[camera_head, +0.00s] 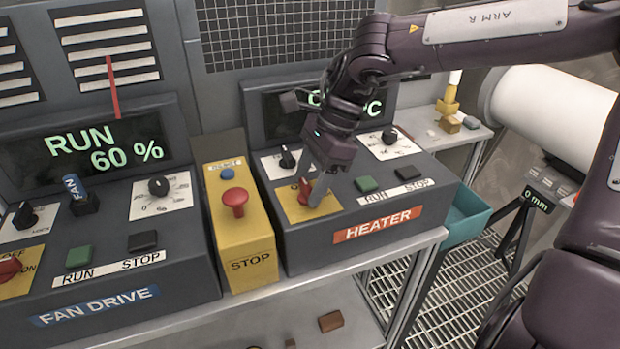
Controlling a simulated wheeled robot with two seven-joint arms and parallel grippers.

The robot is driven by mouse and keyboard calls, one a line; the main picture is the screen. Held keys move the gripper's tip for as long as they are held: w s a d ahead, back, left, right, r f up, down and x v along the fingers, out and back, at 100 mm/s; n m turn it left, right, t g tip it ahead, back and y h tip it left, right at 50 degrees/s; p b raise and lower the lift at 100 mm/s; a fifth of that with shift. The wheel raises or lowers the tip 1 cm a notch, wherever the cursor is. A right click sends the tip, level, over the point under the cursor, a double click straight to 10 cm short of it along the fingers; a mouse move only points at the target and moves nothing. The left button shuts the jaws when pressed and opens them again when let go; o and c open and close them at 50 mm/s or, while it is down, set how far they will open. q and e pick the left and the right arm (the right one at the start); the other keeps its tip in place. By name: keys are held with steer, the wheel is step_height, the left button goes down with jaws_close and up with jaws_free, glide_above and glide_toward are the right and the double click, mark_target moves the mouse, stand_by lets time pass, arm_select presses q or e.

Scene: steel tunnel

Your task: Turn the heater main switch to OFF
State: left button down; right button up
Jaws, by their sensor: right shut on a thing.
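The heater panel (405,222) is a dark sloped console with an orange HEATER label on its front. Its main switch (304,187) is a red knob on a yellow plate (294,211) at the panel's front left. My right gripper (313,190) comes down from above and is shut on the red knob. The fingers cover part of the knob and plate, so I cannot tell which position the knob points to. The heater display (283,117) is partly hidden behind my right arm. My left gripper is not in view.
A yellow box (240,240) with a red STOP button (235,200) stands close left of the heater panel. Green (367,184) and black (408,173) buttons sit right of the switch. The fan drive panel (110,292), its display reading RUN 60 %, is farther left.

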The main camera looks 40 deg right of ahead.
steer(key=shift+w, duration=0.1)
stand_by(0.4)
steer(key=o, duration=1)
steer(key=shift+d, duration=0.1)
steer(key=shift+r, duration=0.1)
steer(key=b+v, duration=0.1)
steer(key=v, duration=0.6)
steer(key=shift+d+r, duration=0.25)
steer(key=shift+r, duration=0.05)
steer(key=shift+f, duration=0.1)
